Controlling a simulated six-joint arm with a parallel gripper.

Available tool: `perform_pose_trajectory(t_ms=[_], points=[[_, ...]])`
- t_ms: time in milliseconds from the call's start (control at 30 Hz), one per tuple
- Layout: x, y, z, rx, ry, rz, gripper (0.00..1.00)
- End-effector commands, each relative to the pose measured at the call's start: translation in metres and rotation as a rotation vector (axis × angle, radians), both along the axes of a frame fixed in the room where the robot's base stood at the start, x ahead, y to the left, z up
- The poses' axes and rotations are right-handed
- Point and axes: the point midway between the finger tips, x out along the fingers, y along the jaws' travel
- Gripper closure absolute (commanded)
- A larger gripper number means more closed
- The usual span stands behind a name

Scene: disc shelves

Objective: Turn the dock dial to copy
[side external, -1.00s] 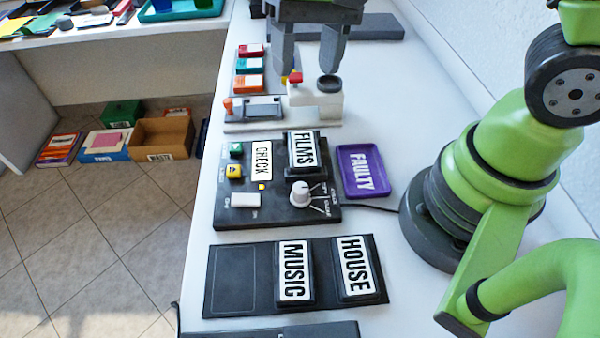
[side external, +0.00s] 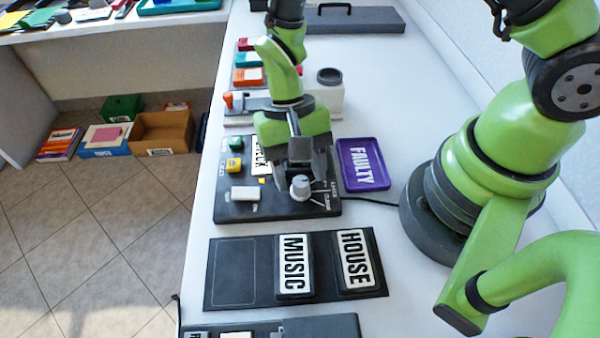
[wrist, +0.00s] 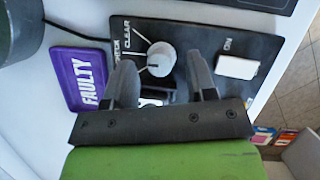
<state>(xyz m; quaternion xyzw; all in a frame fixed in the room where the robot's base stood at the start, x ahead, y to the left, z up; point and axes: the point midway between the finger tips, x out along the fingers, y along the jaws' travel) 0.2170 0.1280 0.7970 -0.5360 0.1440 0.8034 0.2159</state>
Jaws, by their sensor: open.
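The dock (side external: 235,208) is a black panel on the white bench, with a grey-white round dial (side external: 300,187) near its right front corner. Printed labels and lines fan out beside the dial; CLEAR and CHECK read in the wrist view. The dial also shows in the wrist view (wrist: 161,58), just beyond my fingertips. My gripper (side external: 300,172) is open over the dock, close behind the dial. In the wrist view, my gripper's two fingers (wrist: 162,78) are spread, with the dial ahead between their lines. My arm hides the FILMS block seen earlier.
A purple FAULTY tray (side external: 363,165) lies right of the dock. A white switch (side external: 245,193), a yellow button (side external: 234,165) and a green button (side external: 235,143) sit on the dock. A black rack (side external: 228,270) with MUSIC (side external: 293,264) and HOUSE (side external: 355,258) blocks lies in front.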

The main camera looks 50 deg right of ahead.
Motion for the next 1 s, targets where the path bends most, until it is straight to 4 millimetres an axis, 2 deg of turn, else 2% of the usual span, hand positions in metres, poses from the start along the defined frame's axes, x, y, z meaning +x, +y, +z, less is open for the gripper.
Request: perform_pose_trajectory(t_ms=[133, 400, 433, 467, 633, 1000], points=[[-0.0041, 0.0019, -0.0104, -0.002, 0.001, 0.001, 0.49], [-0.0044, 0.0022, -0.0119, -0.001, -0.001, 0.001, 0.49], [-0.0044, 0.0022, -0.0118, -0.001, -0.001, 0.001, 0.51], [-0.0044, 0.0022, -0.0118, -0.001, -0.001, 0.001, 0.58], [-0.0042, 0.0022, -0.0117, -0.001, -0.002, 0.001, 0.97], [-0.0036, 0.0025, -0.0116, -0.001, -0.003, 0.052, 0.98]])
